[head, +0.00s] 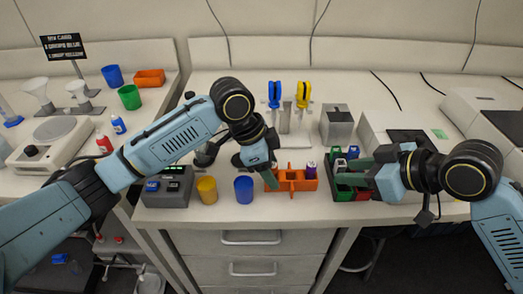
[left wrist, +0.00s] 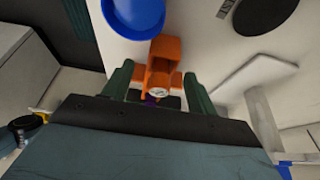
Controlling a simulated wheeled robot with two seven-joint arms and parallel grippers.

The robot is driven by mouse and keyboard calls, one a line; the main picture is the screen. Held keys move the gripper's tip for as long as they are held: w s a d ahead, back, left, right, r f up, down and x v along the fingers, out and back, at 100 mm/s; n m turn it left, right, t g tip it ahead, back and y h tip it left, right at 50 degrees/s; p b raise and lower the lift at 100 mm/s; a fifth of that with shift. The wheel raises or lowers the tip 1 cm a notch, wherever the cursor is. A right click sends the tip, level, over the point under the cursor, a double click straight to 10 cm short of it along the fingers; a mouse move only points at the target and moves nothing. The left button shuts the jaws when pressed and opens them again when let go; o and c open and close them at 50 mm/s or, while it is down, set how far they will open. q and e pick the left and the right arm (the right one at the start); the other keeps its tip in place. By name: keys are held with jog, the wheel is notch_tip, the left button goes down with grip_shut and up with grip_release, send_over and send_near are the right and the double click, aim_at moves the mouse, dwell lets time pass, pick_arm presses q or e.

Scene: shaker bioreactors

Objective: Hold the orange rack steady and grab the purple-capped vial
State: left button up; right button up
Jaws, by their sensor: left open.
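The orange rack (head: 287,182) stands near the front edge of the bench in the head view. A purple-capped vial (head: 311,168) stands at its right end. My left gripper (head: 269,180) is at the rack's left end, pointing down. In the left wrist view my left gripper (left wrist: 155,72) is open, with its green fingers on either side of the orange rack (left wrist: 161,55). A pale round top (left wrist: 158,93) and a bit of purple show low between the fingers, partly hidden. My right gripper (head: 350,173) looks open, to the right of the rack near a dark holder.
The dark holder (head: 339,190) has red, green and blue items. A blue cup (head: 243,189) and a yellow cup (head: 206,190) stand left of the rack, beside a grey device (head: 166,188). A stand with blue and yellow pipettes (head: 303,94) is behind the rack.

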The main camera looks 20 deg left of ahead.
pick_arm(q)
jog(key=shift+x, duration=1.25)
jog(key=shift+c, duration=0.5)
